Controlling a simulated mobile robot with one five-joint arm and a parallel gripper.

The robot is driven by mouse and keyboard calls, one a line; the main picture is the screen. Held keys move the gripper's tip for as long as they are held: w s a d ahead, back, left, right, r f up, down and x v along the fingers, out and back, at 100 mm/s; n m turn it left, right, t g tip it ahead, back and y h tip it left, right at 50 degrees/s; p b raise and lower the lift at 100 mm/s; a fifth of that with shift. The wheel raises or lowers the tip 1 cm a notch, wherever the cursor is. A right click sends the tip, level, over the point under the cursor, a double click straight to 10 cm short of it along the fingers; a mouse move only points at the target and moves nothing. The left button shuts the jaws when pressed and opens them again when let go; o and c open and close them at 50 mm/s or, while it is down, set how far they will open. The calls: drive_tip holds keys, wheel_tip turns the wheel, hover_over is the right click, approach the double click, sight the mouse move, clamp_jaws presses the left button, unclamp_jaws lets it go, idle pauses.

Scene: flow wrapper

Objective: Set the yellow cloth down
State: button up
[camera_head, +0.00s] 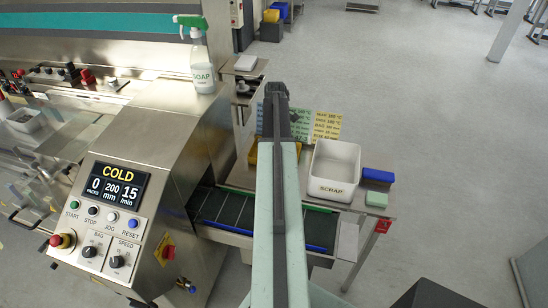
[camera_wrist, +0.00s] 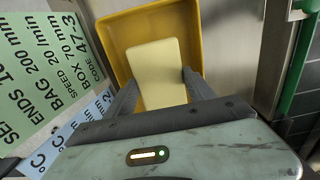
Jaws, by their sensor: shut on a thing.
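The yellow cloth (camera_wrist: 157,66) is a pale yellow, flat, rounded rectangle in the wrist view. My gripper (camera_wrist: 160,80) is shut on it, with one dark finger at each side edge. Behind the cloth is a deeper yellow open bin (camera_wrist: 122,22); the cloth lies within its outline, but I cannot tell whether it touches the bin floor. In the head view, the yellow bin (camera_head: 253,154) shows only partly beside my arm, and the cloth and fingertips are hidden.
Printed setting cards (camera_head: 327,126) stand behind.

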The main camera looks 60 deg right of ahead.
drive_tip(key=shift+f+b, duration=2)
drive_tip(key=o, duration=1.3)
drive_tip(key=shift+r, duration=0.1)
wheel_tip(320, 180, up, 12)
drive_tip(key=p, duration=1.2)
drive_tip(key=shift+r+p, duration=0.2)
drive_tip(key=shift+p, duration=0.1)
